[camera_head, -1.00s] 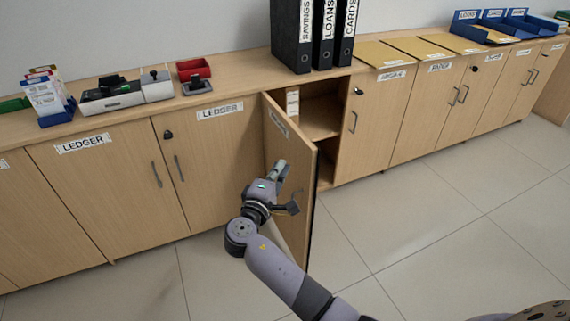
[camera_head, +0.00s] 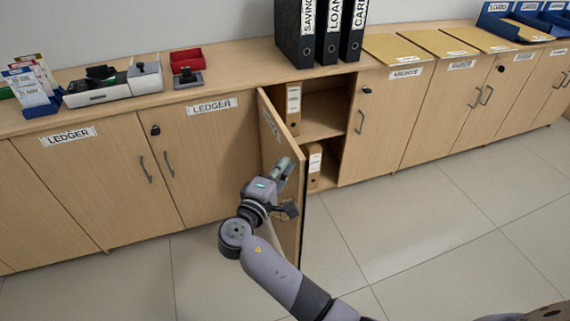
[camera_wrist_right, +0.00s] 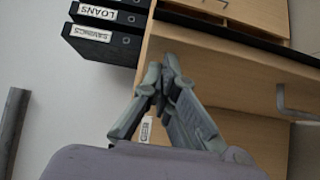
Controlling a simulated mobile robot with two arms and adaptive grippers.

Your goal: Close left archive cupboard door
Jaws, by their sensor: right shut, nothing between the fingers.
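The left archive cupboard door (camera_head: 282,148) stands wide open in the head view, swung out from the cupboard front, with a small label on its visible face. The cupboard's interior (camera_head: 325,113) shows to its right. My right gripper (camera_head: 285,165) overlaps the upper part of the door near its free edge; I cannot tell whether it touches. Its fingers also show in the wrist view (camera_wrist_right: 160,85), with tips together and nothing held. My arm and gripper hide part of the lower door. My left gripper is out of view.
Binders (camera_head: 320,32) stand on the counter above the opening. Two smaller binders, one per shelf, stand inside, the lower one (camera_head: 314,160) near the opening. The right-hand neighbouring door (camera_head: 382,120) is closed. The tiled floor (camera_head: 420,235) is clear at right.

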